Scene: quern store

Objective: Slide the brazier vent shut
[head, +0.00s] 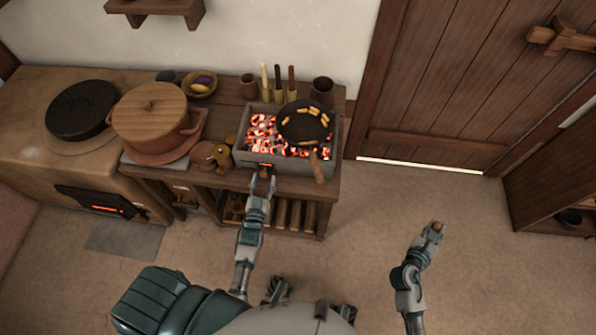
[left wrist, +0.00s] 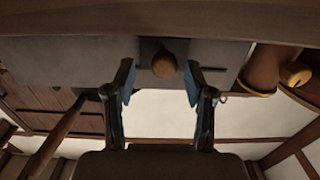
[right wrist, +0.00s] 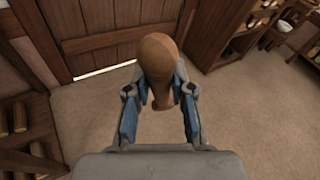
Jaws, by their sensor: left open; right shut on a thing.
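The grey brazier (head: 240,157) stands on the wooden bench, full of glowing coals. Its vent has a dark plate (left wrist: 150,46) with a round wooden knob (left wrist: 163,66) on the front wall. A small orange glow shows there in the head view. My left gripper (head: 263,180) is open at the brazier's front; in the left wrist view (left wrist: 160,84) its fingers stand on either side of the knob, with gaps. My right gripper (head: 434,229) is away from the bench, above the floor, shut on a pear-shaped wooden object (right wrist: 158,62). How far the vent is open is unclear.
A dark pan (head: 302,126) with food pieces sits on the brazier, its wooden handle (head: 317,167) jutting over the front. Small brown jars (head: 221,154) stand left of the brazier, and a lidded pot (head: 150,112) further left. The floor right of the bench is clear.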

